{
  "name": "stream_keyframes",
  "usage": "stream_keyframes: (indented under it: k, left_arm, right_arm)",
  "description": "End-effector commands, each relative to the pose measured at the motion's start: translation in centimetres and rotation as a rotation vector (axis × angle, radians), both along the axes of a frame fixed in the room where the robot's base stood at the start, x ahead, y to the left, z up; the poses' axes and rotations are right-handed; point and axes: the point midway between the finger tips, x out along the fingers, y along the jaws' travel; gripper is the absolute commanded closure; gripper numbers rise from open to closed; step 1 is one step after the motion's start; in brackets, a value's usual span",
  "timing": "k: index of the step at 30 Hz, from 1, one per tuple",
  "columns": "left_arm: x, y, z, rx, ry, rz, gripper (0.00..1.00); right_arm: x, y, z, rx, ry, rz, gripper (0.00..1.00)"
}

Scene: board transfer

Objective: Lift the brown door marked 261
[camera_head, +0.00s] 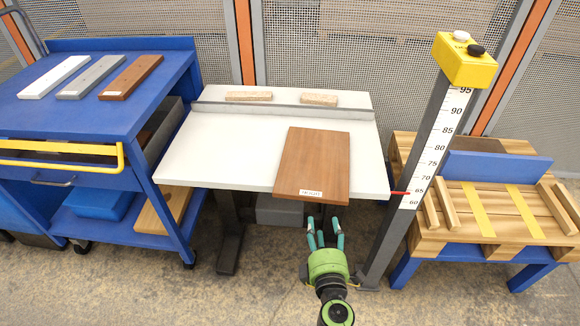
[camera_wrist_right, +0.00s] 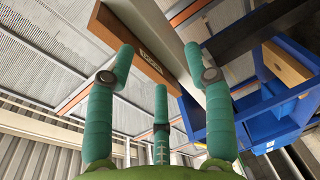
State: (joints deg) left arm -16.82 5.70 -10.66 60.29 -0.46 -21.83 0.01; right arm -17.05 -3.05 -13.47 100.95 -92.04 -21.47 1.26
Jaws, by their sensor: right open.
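A brown door (camera_head: 313,160) lies flat on the white table (camera_head: 225,150), its near end reaching slightly past the front edge. A small white label (camera_head: 311,193) sits at its near end; I cannot read it clearly. My right gripper (camera_head: 325,228) is open and empty, in front of and below that near end, apart from it. In the right wrist view, the door's labelled end (camera_wrist_right: 122,40) shows beyond the open teal fingers (camera_wrist_right: 159,62). The door's underside is mostly hidden by the table. My left gripper is not in view.
A blue cart (camera_head: 90,115) at left carries white, grey and brown boards. Two light wooden blocks (camera_head: 249,96) lie at the table's back. A height-scale post (camera_head: 430,150) with a yellow button box (camera_head: 466,64) stands right of the table, before a wooden pallet bench (camera_head: 500,215).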

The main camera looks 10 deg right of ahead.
Motion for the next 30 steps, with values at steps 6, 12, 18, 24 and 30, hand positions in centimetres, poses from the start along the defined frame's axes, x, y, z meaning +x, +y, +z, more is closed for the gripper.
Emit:
stream_keyframes:
  k: [6, 12, 18, 24, 30]
  left_arm:
    - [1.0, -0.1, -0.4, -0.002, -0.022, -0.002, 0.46]
    - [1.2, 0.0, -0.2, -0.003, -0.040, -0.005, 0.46]
    - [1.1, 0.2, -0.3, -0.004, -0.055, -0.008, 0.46]
    - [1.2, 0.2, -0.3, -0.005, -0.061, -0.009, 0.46]
    - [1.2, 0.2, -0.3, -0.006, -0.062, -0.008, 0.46]
  right_arm:
    - [1.1, -0.5, 3.7, -0.087, -0.102, -0.017, 0.47]
    - [3.3, -0.7, 3.8, -0.085, -0.102, -0.016, 0.47]
    - [6.3, -0.9, 3.7, -0.086, -0.102, -0.016, 0.47]
    - [7.5, -1.2, 3.5, -0.084, -0.099, -0.015, 0.47]
    - [7.5, -1.2, 3.5, -0.084, -0.099, -0.015, 0.55]
